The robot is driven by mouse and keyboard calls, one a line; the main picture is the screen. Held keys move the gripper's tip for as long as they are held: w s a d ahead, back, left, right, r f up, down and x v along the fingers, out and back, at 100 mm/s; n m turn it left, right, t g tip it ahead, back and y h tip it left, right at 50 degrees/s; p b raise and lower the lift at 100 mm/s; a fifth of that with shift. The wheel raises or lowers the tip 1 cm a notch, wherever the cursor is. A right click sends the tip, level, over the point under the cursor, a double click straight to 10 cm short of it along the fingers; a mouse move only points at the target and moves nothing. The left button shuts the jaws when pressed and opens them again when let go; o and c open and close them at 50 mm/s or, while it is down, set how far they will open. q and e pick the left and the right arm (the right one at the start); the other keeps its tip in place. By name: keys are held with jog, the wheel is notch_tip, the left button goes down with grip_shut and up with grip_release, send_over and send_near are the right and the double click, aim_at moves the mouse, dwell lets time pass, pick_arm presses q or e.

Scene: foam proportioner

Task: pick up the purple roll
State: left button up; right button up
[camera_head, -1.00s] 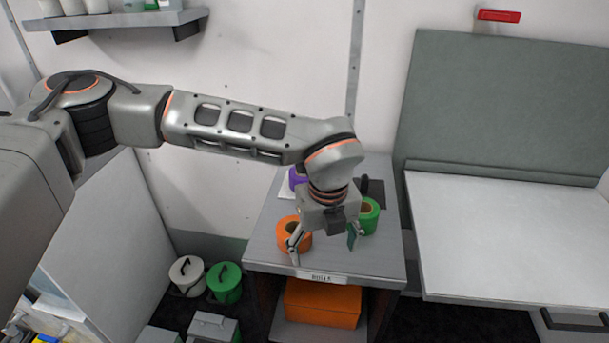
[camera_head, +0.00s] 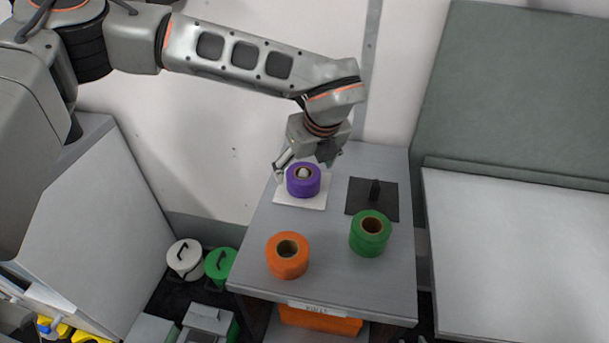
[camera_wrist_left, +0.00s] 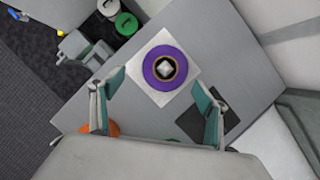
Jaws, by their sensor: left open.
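The purple roll (camera_head: 303,181) stands upright on a white square pad (camera_head: 287,197) at the back left of the grey table. A pale peg shows in its hole. My left gripper (camera_head: 304,165) is open and empty, just behind and above the roll in the head view. In the left wrist view the purple roll (camera_wrist_left: 150,68) lies beyond and between the open fingertips (camera_wrist_left: 160,82), on the white pad (camera_wrist_left: 178,49). No finger visibly touches it. My right gripper is not in view.
An orange roll (camera_head: 288,262) and a green roll (camera_head: 370,239) stand on the table (camera_head: 330,270) nearer the front. A black pad (camera_head: 362,205) with an upright dark peg is right of the purple roll. The wall is close behind; a white bench (camera_head: 520,230) is at right.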

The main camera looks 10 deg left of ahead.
aim_at(304, 171)
pick_arm(q)
jog(key=x, duration=0.5)
jog(key=shift+w+d+f+p, duration=0.1)
jog(key=shift+w+f+p, duration=0.2)
jog(key=shift+w, duration=0.25)
jog(key=shift+r, duration=0.1)
jog(key=c, duration=1.2)
